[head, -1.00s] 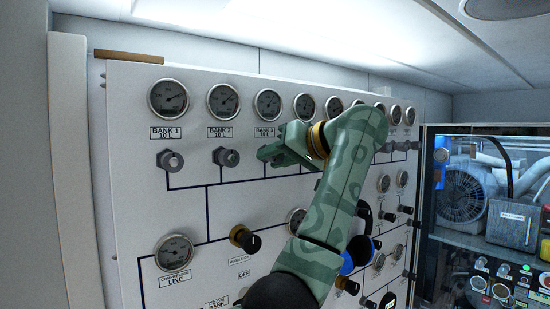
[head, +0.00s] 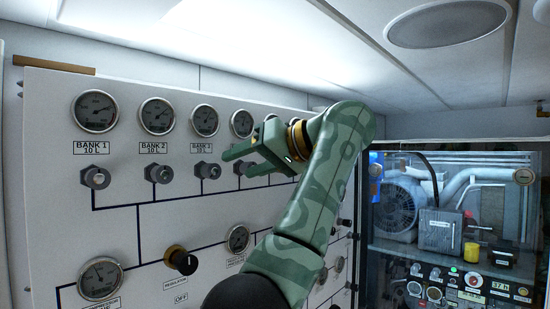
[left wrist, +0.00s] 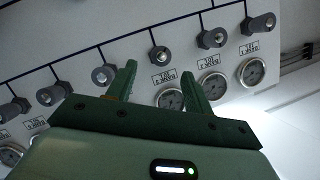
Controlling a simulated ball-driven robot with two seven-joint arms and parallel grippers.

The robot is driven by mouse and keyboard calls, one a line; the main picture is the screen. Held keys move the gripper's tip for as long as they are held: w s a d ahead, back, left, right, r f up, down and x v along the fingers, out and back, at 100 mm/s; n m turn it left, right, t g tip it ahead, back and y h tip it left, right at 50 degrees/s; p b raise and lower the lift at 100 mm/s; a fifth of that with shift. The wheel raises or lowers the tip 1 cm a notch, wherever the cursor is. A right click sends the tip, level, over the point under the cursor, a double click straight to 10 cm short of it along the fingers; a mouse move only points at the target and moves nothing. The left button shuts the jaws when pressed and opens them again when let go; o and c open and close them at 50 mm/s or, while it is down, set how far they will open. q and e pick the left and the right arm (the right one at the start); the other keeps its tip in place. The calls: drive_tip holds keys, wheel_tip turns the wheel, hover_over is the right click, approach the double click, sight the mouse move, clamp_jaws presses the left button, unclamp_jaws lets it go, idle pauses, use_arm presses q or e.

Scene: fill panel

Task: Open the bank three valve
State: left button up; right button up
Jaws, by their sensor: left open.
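The bank three valve (head: 207,170) is a dark grey knob on a short stem, below the BANK 3 label (head: 203,149) and its round gauge (head: 205,120). My left gripper (head: 223,164) is open and empty, just right of this valve in the head view, with its fingers pointing left. In the left wrist view the panel appears upside down. There the bank three valve (left wrist: 158,54) shows beyond the gap between the fingertips (left wrist: 159,72), apart from them. The bank three gauge (left wrist: 170,99) is partly hidden by the gripper. My right gripper is not in view.
The bank 2 valve (head: 159,173) and bank 1 valve (head: 96,177) are to the left in the same row. A regulator knob (head: 181,260) sits lower on the white panel (head: 60,220). A glazed equipment cabinet (head: 455,220) stands at right.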

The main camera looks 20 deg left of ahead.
use_arm(q)
drive_tip(key=p+v, duration=0.1)
drive_tip(key=v, duration=0.6)
drive_tip(key=shift+d, duration=0.2)
